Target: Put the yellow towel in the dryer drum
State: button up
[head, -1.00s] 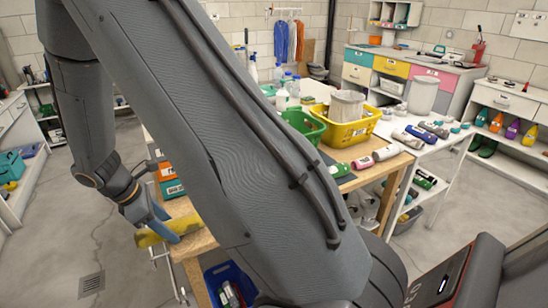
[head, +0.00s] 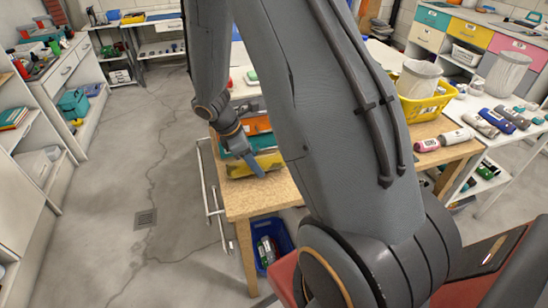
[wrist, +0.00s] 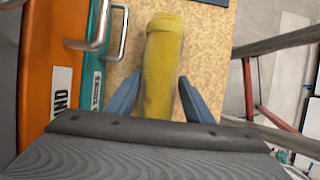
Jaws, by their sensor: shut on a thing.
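The yellow towel (head: 240,168) is rolled up and lies across the front end of a wooden-topped bench in the head view. My gripper (head: 258,165) points down at it there. In the wrist view the towel (wrist: 163,65) runs lengthwise between the two blue fingers of my gripper (wrist: 159,78), which is shut on it. Whether the towel touches the bench top or hangs just above it, I cannot tell. I do not see a dryer drum in either view.
Orange (wrist: 48,70) and teal (wrist: 90,75) cases with metal handles stand close left of the towel. The bench top (head: 265,198) is bare in front. A blue crate (head: 268,245) sits below. Grey floor is open left, with a drain (head: 145,218). A yellow basket (head: 425,108) stands right.

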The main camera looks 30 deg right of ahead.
aim_at(268, 157)
jog(key=d, duration=0.1)
jog(key=s+d+p, duration=0.1)
jog(key=d, duration=0.1)
jog(key=d+p, duration=0.1)
jog(key=d, duration=0.1)
jog(key=shift+s+d+f, duration=0.2)
jog(key=shift+s+f, duration=0.05)
jog(key=shift+s, duration=0.1)
jog(key=shift+w+f, duration=0.1)
jog(key=shift+f, duration=0.4)
jog(key=shift+f, duration=0.15)
jog(key=o, duration=1)
